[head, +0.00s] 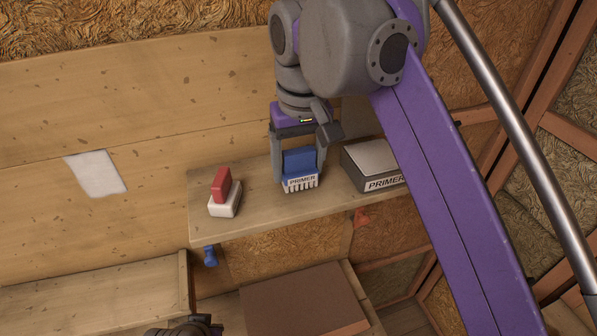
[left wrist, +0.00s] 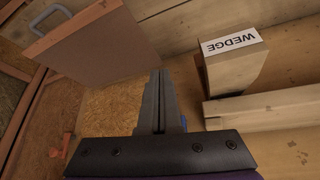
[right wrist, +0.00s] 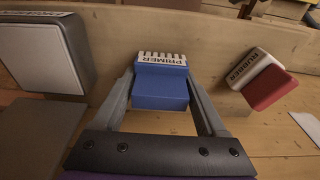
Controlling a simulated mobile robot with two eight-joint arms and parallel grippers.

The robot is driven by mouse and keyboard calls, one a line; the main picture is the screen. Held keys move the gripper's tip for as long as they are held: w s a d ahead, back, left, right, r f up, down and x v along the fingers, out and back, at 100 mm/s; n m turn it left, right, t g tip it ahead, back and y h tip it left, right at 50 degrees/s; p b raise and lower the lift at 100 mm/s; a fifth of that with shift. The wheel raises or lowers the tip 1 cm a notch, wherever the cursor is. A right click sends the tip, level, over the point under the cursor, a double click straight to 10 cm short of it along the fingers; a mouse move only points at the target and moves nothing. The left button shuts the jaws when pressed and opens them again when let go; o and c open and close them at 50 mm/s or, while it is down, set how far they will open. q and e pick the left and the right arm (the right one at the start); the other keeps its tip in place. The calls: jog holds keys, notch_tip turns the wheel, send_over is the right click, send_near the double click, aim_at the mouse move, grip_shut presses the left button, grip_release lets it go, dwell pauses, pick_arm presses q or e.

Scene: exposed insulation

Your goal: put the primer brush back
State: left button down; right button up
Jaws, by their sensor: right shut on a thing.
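The primer brush (head: 300,170) has a blue handle block and a white toothed end labelled PRIMER. My right gripper (head: 299,174) is shut on its blue block, with one finger on each side; the brush also shows between the fingers in the right wrist view (right wrist: 160,90). The brush is upright over the wooden shelf (head: 260,215), teeth down; I cannot tell whether it touches. A grey box labelled PRIMER (head: 373,162) stands on the shelf just right of it. My left gripper (left wrist: 160,100) has its fingers together with nothing seen between them.
A red and white block labelled RUBBER (right wrist: 264,80) sits on the shelf left of the brush. Blue (head: 210,255) and red (head: 361,218) pegs show at the shelf's front. A WEDGE block (left wrist: 232,62) and a brown board with a handle (left wrist: 85,50) show near my left gripper.

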aim_at(301, 174)
jog(key=shift+s+f, duration=0.25)
jog(key=shift+f, duration=0.15)
jog(key=shift+s+r, duration=0.15)
jog(key=shift+w, duration=0.2)
jog(key=o, duration=1.2)
jog(key=shift+w, duration=0.1)
jog(key=shift+o, duration=0.9)
pick_arm(q)
jog(key=shift+s+f, duration=0.15)
jog(key=shift+s, duration=0.1)
jog(key=w+r+p, duration=0.3)
jog(key=r+p, duration=0.1)
jog(key=r, duration=0.2)
jog(key=shift+w+r+t, duration=0.15)
jog(key=shift+r+t, duration=0.1)
jog(key=shift+t, duration=0.15)
pick_arm(e)
notch_tip(301, 174, up, 12)
jog(key=s, duration=0.1)
jog(key=shift+s+d, duration=0.25)
